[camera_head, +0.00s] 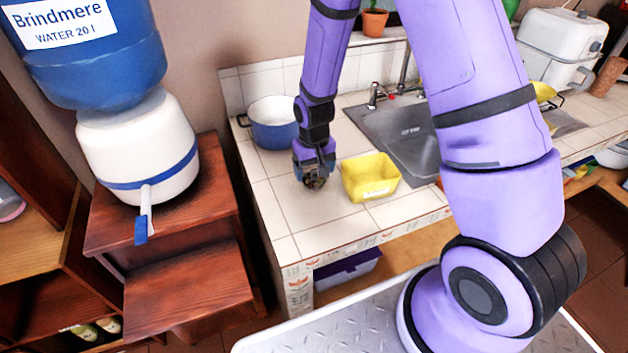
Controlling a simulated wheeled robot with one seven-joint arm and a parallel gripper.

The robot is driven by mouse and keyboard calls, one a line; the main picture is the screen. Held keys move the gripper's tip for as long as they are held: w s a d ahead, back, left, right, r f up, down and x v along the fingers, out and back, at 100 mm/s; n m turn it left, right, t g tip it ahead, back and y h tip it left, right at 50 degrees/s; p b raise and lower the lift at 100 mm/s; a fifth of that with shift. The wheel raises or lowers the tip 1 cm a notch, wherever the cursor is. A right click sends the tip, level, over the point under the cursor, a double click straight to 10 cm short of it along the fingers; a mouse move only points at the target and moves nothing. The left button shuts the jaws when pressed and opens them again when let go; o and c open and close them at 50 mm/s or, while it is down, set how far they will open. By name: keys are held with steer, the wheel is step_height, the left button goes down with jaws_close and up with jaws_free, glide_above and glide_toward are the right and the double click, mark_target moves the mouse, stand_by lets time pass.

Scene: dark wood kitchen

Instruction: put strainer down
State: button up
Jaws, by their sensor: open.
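A yellow square container (371,179) with a pale label stands upright on the white tiled counter (325,222), left of the sink. I cannot tell whether it is the strainer. My gripper (316,182) is low over the counter, just left of this container, pointing down. It is open, with nothing clearly visible between its fingers. Its fingertips are small and dark, and I cannot tell whether they touch the counter. Another yellow item (544,91) with dark wire beside it sits right of the sink, partly hidden by my arm; I cannot tell what it is.
A blue pot (272,122) stands behind my gripper near the back wall. The metal sink (400,140) lies to the right, partly behind my arm. A blue and white water dispenser (138,150) stands on wooden steps at the left. The counter's front left is clear.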

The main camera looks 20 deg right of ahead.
mark_target(314, 184)
steer(key=shift+f, duration=1.6)
steer(key=c, duration=0.8)
steer(key=shift+r, duration=0.2)
